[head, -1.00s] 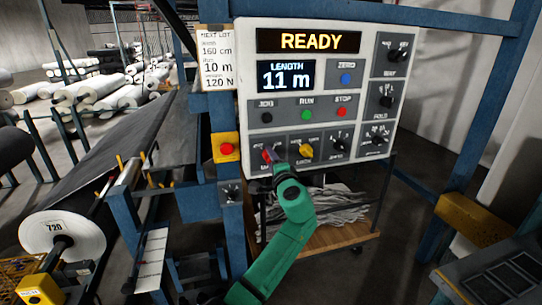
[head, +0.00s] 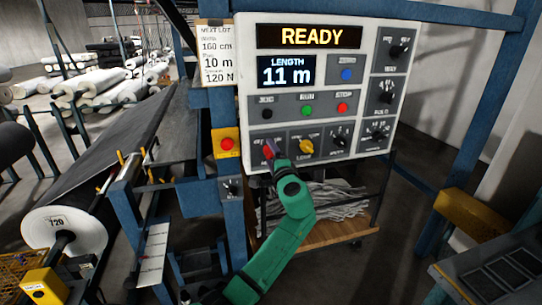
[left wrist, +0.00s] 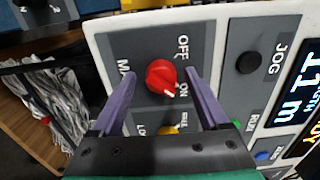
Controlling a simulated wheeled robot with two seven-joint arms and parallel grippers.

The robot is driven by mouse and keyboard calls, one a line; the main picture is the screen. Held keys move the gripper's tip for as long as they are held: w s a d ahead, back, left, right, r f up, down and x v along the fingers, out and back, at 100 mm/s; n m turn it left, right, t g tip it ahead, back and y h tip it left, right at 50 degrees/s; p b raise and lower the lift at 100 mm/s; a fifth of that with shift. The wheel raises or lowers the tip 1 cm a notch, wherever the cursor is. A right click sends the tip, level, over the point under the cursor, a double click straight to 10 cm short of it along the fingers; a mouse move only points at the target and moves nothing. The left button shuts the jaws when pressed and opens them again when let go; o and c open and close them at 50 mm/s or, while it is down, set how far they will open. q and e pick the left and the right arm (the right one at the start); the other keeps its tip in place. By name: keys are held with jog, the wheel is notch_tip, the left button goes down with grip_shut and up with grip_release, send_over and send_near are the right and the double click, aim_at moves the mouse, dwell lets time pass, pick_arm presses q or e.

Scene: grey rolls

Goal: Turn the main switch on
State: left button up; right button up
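The main switch is a red rotary knob (left wrist: 160,77) on a grey plate with OFF and ON labels. In the head view the red knob (head: 268,151) is at the panel's lower left, partly hidden by my left gripper (head: 274,157). In the left wrist view the knob's white mark points down and slightly right, near the ON label. My left gripper (left wrist: 161,75) is open, with one purple finger on each side of the knob and a visible gap to it. My right gripper is not in view.
The white control panel (head: 245,100) shows READY and 11 m. A yellow knob (head: 306,147) sits just right of the main switch. A yellow box with a red button (head: 227,144) and a blue post stand to the left. A wooden shelf holds grey scraps below.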

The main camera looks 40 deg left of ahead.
pick_arm(q)
jog(key=b+v, duration=0.4)
jog(key=v, duration=1)
jog(key=shift+d, duration=0.25)
jog(key=shift+s, duration=0.15)
